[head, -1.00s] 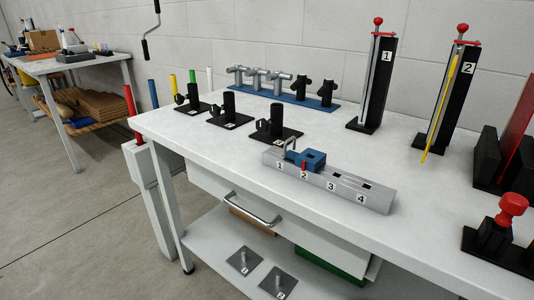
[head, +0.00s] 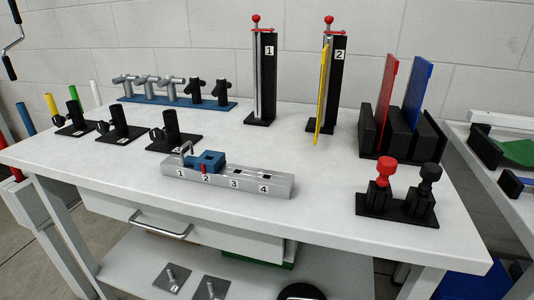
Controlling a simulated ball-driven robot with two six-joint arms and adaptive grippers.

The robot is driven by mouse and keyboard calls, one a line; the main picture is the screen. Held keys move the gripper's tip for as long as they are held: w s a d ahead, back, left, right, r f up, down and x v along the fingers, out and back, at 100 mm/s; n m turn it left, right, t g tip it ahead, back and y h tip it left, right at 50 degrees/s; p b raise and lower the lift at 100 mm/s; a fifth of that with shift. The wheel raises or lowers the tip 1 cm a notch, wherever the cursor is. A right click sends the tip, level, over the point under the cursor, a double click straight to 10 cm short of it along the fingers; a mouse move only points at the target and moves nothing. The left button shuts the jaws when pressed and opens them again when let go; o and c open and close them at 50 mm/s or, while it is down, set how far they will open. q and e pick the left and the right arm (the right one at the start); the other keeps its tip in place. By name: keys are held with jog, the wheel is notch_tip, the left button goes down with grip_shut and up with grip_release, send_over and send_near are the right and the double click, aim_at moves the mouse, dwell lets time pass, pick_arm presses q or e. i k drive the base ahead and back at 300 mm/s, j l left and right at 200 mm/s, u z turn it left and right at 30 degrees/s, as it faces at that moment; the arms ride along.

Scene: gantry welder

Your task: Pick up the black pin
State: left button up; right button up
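A black pin (head: 429,181) with a rounded knob stands upright at the right end of the table. It sits in the right socket of a black two-socket holder (head: 396,208). A similar pin with a red knob (head: 386,172) stands in the left socket beside it. Two black T-shaped pieces (head: 222,92) also stand on the blue rack (head: 172,100) at the back left. Neither of my grippers is in view.
Behind the holder, a black rack (head: 398,140) holds a red plate (head: 387,95) and a blue plate (head: 417,98). A numbered grey rail (head: 225,181) lies at the front. Two tall black stands (head: 263,85) are at the back. The table between rail and holder is clear.

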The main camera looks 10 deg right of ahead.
aim_at(429, 172)
jog(key=l+z, duration=0.25)
jog(key=z, duration=0.25)
jog(key=l+z, duration=0.3)
jog(key=z, duration=0.2)
